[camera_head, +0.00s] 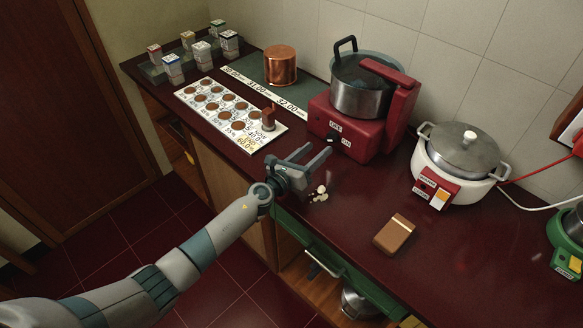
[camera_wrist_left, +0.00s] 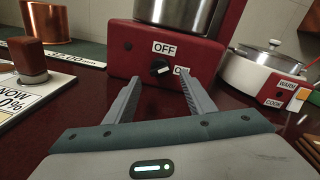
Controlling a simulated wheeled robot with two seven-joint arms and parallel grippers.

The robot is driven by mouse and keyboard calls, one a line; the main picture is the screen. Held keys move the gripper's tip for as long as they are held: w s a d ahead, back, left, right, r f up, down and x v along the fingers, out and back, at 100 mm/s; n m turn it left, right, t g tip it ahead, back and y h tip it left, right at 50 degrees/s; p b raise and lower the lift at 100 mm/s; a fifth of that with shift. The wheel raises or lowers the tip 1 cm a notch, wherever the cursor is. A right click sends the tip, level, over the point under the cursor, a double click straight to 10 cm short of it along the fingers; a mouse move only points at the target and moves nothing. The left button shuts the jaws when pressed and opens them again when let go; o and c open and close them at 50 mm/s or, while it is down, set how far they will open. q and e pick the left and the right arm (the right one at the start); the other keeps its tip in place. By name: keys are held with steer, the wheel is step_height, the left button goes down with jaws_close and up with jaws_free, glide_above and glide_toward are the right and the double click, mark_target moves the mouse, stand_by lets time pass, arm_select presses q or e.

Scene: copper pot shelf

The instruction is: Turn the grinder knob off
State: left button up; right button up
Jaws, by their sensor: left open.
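The red grinder (camera_head: 345,130) stands on the dark red counter with a steel drum on top. Its black knob (camera_wrist_left: 159,67) is on the front face, below the OFF label and left of the ON label, in the left wrist view. A white mark on the knob seems to point toward ON. The knob is small in the head view (camera_head: 333,136). My left gripper (camera_head: 317,152) is open and empty in front of the grinder. In the left wrist view its fingers (camera_wrist_left: 159,77) point at the face, one on each side of the knob, apart from it.
A white cooker (camera_head: 458,165) stands right of the grinder. A card of copper discs (camera_head: 225,112) with a brown-topped stamp (camera_head: 268,118) lies left. Small pale bits (camera_head: 319,193) lie near my gripper. A brown block (camera_head: 394,234) lies nearer the front edge. A copper pot (camera_head: 281,66) stands behind.

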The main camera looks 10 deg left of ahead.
arm_select(q)
steer(key=p+v, duration=0.1)
steer(key=v, duration=1)
steer(key=shift+s, duration=0.2)
steer(key=shift+c, duration=0.3)
steer(key=shift+w+r+n, duration=0.15)
steer(key=shift+r+n, duration=0.15)
steer(key=shift+n, duration=0.3)
steer(key=d+n+y+b, duration=0.1)
steer(key=n+b, duration=0.1)
steer(key=n, duration=0.5)
steer(key=s+d+r+n+y+b, duration=0.1)
steer(key=d+n+y+b, duration=0.1)
steer(key=n, duration=0.6)
steer(key=s+d+r+n+y+b, duration=0.1)
steer(key=n+b, duration=0.2)
steer(key=n, duration=0.4)
steer(key=shift+d+r+y, duration=0.15)
steer(key=shift+r+y, duration=0.1)
steer(key=shift+y, duration=0.05)
steer(key=shift+w, duration=0.1)
